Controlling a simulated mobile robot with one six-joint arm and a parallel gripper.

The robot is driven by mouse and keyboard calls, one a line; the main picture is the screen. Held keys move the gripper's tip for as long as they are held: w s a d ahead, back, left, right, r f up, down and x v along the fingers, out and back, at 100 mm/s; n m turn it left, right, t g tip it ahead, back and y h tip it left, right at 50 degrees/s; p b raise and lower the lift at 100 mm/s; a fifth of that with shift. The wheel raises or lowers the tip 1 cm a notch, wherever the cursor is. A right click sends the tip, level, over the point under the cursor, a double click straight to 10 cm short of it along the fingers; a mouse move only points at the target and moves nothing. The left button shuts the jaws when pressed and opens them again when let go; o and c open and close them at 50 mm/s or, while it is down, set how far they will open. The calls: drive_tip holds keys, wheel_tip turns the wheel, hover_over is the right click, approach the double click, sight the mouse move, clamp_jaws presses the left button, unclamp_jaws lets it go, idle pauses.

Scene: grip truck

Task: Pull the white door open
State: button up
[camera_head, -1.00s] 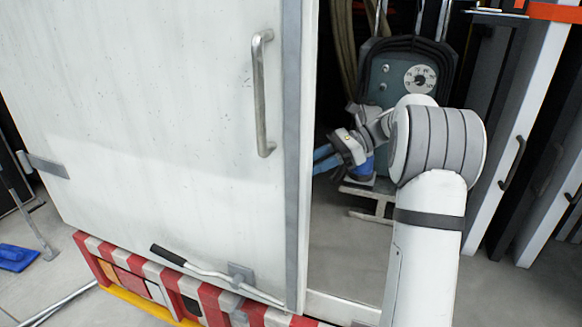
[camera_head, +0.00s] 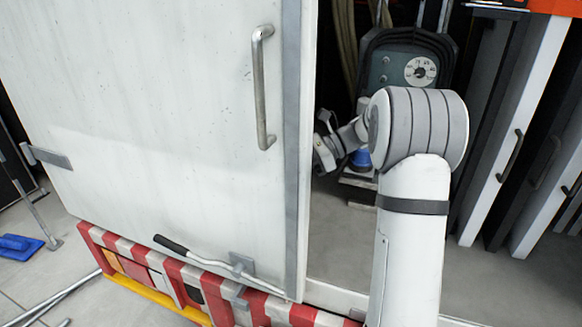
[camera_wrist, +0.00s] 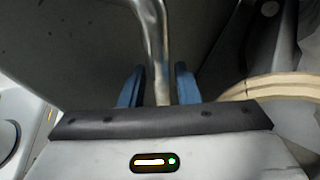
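The white door (camera_head: 160,110) fills the left of the head view, with a metal bar handle (camera_head: 261,88) on its near face and a grey strip along its right edge. My arm reaches in from the right, through the opening beside that edge. My gripper's fingertips are hidden behind the door edge in the head view. In the wrist view, my gripper (camera_wrist: 160,84) has its two blue fingers apart, one on each side of a metal bar (camera_wrist: 159,60). Gaps show on both sides of the bar. I cannot tell which part the bar belongs to.
A red-and-white striped bumper (camera_head: 190,275) and a black-gripped lever (camera_head: 215,264) lie low along the door. A grey machine with a dial (camera_head: 420,71) stands inside the opening. White panels with dark handles (camera_head: 510,155) stand at right. A blue broom head (camera_head: 18,247) is on the floor.

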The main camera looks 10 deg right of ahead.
clamp_jaws()
